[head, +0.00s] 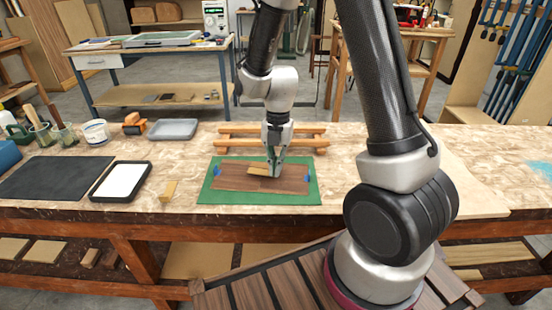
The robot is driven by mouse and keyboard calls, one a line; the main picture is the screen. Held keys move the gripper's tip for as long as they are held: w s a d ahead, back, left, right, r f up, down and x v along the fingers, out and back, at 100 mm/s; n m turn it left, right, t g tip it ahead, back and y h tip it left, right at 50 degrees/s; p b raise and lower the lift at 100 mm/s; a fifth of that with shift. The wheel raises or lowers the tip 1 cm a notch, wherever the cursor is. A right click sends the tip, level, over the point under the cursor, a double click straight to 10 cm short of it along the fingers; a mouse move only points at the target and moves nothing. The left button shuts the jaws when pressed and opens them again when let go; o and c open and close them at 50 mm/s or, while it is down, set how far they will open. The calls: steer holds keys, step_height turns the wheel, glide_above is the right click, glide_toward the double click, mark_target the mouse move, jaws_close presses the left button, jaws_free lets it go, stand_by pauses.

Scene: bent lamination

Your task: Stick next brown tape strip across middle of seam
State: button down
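Dark brown veneer (232,180) lies flat on a green mat (212,192) on the workbench. A blue piece (217,171) sits at its left end and another blue piece (306,178) at its right end. A light tan strip (257,170) shows around the middle of the veneer. My gripper (274,172) points down at the right end of this strip, which its fingers partly hide. I cannot tell whether the fingers grip the strip or only stand beside it. The seam is too small to make out. A separate tan piece (168,190) lies on the bench left of the mat.
Wooden bars (230,143) lie behind the mat. To the left are a white-topped tray (121,181), a dark mat (48,178), a grey tray (172,129), an orange-and-black tool (134,123) and a white tub (96,132). My arm hides part of the bench at right.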

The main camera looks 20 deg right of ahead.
steer(key=shift+f, duration=0.4)
steer(key=shift+f, duration=0.15)
stand_by(0.4)
steer(key=c, duration=1.1)
jaws_free()
steer(key=shift+r, duration=3)
